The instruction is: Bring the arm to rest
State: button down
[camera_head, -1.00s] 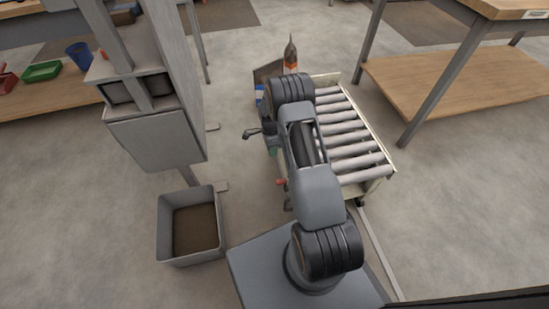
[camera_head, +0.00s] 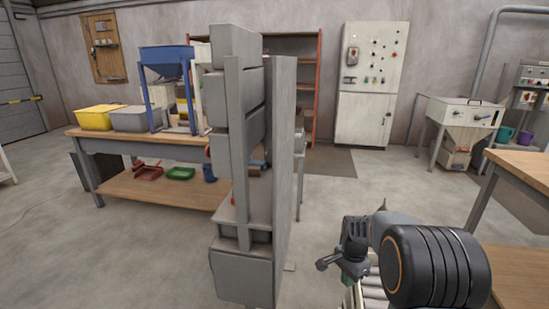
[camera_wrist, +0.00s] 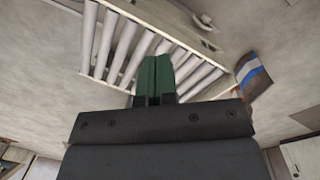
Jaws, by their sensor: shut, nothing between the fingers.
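My arm shows at the lower right of the head view, bent over the roller conveyor (camera_head: 372,292). My gripper (camera_head: 347,281) is small there, partly dark against the wrist, and hangs by the conveyor's left side. In the wrist view my gripper (camera_wrist: 154,78) has its two green fingers together, with nothing between them. Beyond the fingers lie the conveyor's rollers (camera_wrist: 108,42), apart from them as far as I can tell.
A tall grey bagger column (camera_head: 245,275) stands left of my arm. A wooden bench (camera_head: 505,210) is at the right. A workbench (camera_head: 150,150) with bins and a blue hopper (camera_head: 166,58) stands back left. A blue-and-white striped item (camera_wrist: 252,75) lies beside the rollers.

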jog(key=s+a+r+n+t+p, duration=0.1)
jog(key=s+r+n+p, duration=0.3)
jog(key=r, duration=0.6)
jog(key=s+a+r+n+t+p, duration=0.2)
jog(key=s+r+n+p, duration=0.2)
jog(key=s+r+p, duration=0.3)
jog(key=s+a+r+n+t+p, duration=0.1)
jog(key=s+r+n+p, duration=0.3)
jog(key=r, duration=1.1)
jog(key=s+a+p, duration=0.1)
jog(key=s+p, duration=0.1)
jog(key=shift+s+a+r+n+t, duration=0.2)
jog(key=shift+s+a+n+t, duration=0.1)
jog(key=shift+s+a, duration=0.1)
